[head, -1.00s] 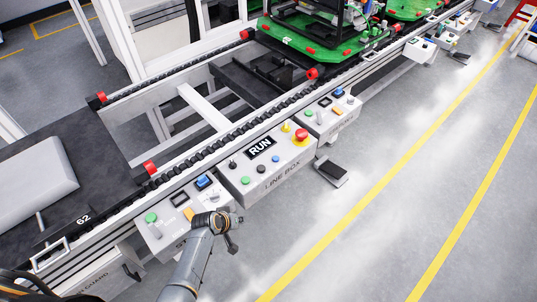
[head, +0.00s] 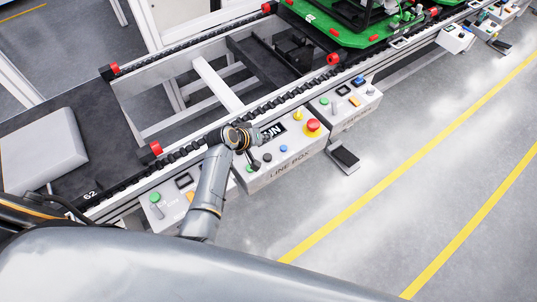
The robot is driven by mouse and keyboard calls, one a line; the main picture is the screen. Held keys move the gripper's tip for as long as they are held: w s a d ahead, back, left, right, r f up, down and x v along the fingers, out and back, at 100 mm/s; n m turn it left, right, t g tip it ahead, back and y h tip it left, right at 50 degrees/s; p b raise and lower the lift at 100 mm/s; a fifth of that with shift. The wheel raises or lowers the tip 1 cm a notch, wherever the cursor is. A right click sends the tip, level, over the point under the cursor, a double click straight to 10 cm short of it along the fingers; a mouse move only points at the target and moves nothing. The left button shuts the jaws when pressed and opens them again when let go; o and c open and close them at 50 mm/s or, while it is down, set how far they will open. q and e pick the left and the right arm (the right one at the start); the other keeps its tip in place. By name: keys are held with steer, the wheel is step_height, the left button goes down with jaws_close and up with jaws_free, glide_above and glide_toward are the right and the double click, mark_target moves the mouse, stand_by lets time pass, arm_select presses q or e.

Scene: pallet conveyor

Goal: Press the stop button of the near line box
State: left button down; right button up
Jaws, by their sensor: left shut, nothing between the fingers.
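The near line box (head: 290,168) is a white box on the conveyor's front rail, lettered "LINE BOX". Its sloped top carries a red mushroom button (head: 313,126), a yellow lamp or button (head: 298,115), a blue button (head: 283,148), a black button (head: 267,157) and a green button (head: 250,169). My left gripper (head: 257,161) is shut and empty, over the left part of the box near the green and black buttons. I cannot tell whether it touches the panel. My arm hides part of the display (head: 274,130); only "UN" shows. My right gripper is out of view.
A smaller control box (head: 165,213) with a green button stands left, partly behind my arm. Another box (head: 345,108) stands right. A foot pedal (head: 344,156) sits on the floor. A green pallet (head: 335,32) is on the conveyor.

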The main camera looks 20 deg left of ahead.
arm_select(q)
steer(key=shift+f, duration=0.1)
steer(key=b, duration=0.8)
glide_above(270, 155)
steer(key=s+a, duration=0.1)
steer(key=s, duration=0.1)
step_height(270, 155, down, 8)
steer(key=shift+w+r, duration=0.15)
steer(key=shift+r, duration=0.1)
steer(key=shift+f, duration=0.6)
steer(key=shift+f+b, duration=0.15)
steer(key=shift+b, duration=0.15)
steer(key=shift+f, duration=0.25)
steer(key=shift+f+b, duration=0.5)
steer(key=shift+f, duration=0.1)
stand_by(0.5)
steer(key=shift+r, duration=0.1)
steer(key=shift+r+p, duration=0.9)
steer(key=shift+p, duration=0.15)
